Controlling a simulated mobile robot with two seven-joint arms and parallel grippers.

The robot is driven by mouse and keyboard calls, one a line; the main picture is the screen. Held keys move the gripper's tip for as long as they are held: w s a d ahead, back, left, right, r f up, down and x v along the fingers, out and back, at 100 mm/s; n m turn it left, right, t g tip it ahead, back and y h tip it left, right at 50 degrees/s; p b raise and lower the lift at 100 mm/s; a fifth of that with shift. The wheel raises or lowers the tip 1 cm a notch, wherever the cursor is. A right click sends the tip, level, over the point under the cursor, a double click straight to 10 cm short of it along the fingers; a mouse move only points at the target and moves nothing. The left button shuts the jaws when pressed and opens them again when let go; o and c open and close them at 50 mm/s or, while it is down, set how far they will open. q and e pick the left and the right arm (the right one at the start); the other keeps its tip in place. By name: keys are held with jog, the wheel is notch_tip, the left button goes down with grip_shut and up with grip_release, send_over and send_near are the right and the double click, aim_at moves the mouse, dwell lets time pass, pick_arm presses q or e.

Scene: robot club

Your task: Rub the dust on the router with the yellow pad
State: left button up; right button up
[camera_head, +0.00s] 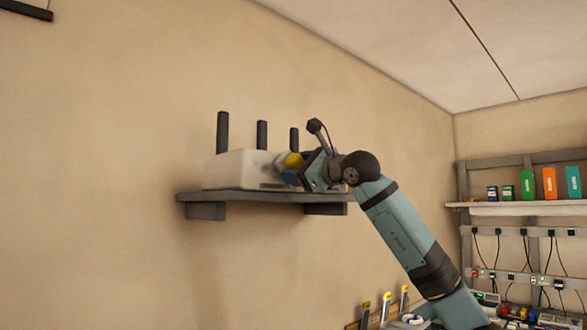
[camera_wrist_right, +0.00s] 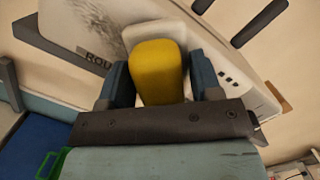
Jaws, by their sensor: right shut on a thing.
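The router (camera_head: 228,168) is a white box with several dark upright antennas, standing on a dark wall shelf (camera_head: 240,197) in the head view. In the right wrist view the router (camera_wrist_right: 72,22) shows a grey speckled dust patch (camera_wrist_right: 115,18) and part of a label. My right gripper (camera_head: 293,170) is at the router's right part, in front of it. It is shut on the yellow pad (camera_wrist_right: 158,70), which sits between the two blue fingers. The pad (camera_head: 293,160) also shows in the head view. Whether the pad touches the router I cannot tell. My left gripper is not in view.
A shelf (camera_head: 530,209) with cans and coloured boxes hangs on the wall at the right. Below it are a cable rail (camera_head: 520,231) and a cluttered bench with small items.

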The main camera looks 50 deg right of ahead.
aim_at(249, 164)
jog(key=shift+w+a+p, duration=0.15)
jog(key=shift+a+p, duration=0.1)
jog(key=shift+a, duration=1.1)
jog(key=shift+w+a+p, duration=0.15)
jog(key=shift+a+p, duration=0.1)
jog(key=shift+a, duration=1.1)
jog(key=shift+w+a+p, duration=0.15)
jog(key=shift+a+p, duration=0.05)
jog(key=shift+a, duration=1.2)
jog(key=shift+w+a+p, duration=0.15)
jog(key=shift+a, duration=1.25)
jog(key=shift+d, duration=0.1)
jog(key=shift+s+f, duration=0.1)
jog(key=shift+s, duration=0.35)
jog(key=shift+s+a+b, duration=0.15)
jog(key=shift+s+b, duration=0.3)
jog(key=shift+s, duration=0.85)
jog(key=shift+s+a+b, duration=0.15)
jog(key=shift+s+b, duration=0.3)
jog(key=shift+s, duration=0.8)
jog(key=shift+s+a+b, duration=0.2)
jog(key=shift+s+b, duration=0.15)
jog(key=shift+s, duration=1.15)
